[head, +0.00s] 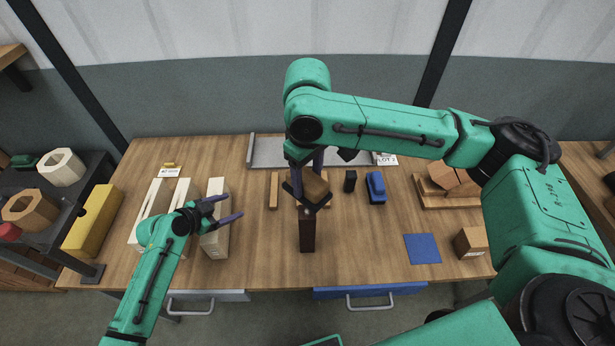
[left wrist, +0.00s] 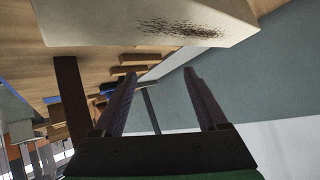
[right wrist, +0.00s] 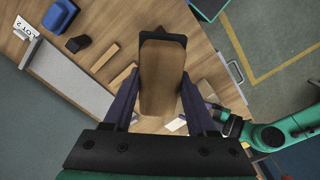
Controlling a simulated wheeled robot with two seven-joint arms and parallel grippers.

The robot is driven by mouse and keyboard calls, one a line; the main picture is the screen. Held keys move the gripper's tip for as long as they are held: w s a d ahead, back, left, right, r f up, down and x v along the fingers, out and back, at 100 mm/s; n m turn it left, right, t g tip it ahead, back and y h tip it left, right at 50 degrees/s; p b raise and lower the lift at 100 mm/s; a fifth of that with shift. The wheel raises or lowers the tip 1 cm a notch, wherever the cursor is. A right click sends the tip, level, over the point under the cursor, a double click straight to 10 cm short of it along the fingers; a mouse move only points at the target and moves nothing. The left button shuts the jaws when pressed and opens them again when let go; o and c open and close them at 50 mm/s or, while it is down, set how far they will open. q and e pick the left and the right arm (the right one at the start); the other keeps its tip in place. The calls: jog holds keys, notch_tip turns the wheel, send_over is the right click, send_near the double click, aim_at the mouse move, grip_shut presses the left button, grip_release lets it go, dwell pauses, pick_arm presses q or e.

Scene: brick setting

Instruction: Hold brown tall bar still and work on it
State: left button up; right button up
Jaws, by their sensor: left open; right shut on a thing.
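The dark brown tall bar (head: 307,232) stands upright near the middle of the table; it also shows in the left wrist view (left wrist: 70,98). My right gripper (head: 310,190) is shut on a lighter brown wooden block (right wrist: 160,80) directly above the bar's top. In the right wrist view the block hides most of the bar, and I cannot tell whether the two touch. My left gripper (head: 228,208) is open and empty, left of the bar and over a cream block (head: 215,240). That block shows close to its fingers in the left wrist view (left wrist: 140,20).
Several cream blocks stand at the left of the table. Behind the bar are a grey tray (head: 265,152), a wooden strip (head: 274,190), a black block (head: 350,181) and a blue object (head: 376,188). A blue square (head: 422,248) and a brown box (head: 471,242) lie right.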

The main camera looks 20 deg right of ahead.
aim_at(304, 242)
pick_arm(q)
jog(key=s+d+f+g+h, duration=0.1)
jog(key=s+d, duration=0.2)
jog(key=s, duration=0.1)
jog(key=s+d+f+g+h, duration=0.1)
jog(key=s+d+f, duration=0.1)
jog(key=s+d, duration=0.2)
jog(key=s+d+f+m+g+h, duration=0.1)
jog(key=s+d+f, duration=0.1)
jog(key=s, duration=0.4)
jog(key=shift+d+f, duration=0.25)
jog(key=shift+d, duration=0.45)
jog(key=shift+s+d+f+h, duration=0.15)
jog(key=shift+d+h, duration=0.1)
jog(key=shift+h, duration=0.05)
jog(key=x, duration=0.9)
jog(key=shift+d+f, duration=0.2)
jog(key=shift+d, duration=0.05)
jog(key=c, duration=0.5)
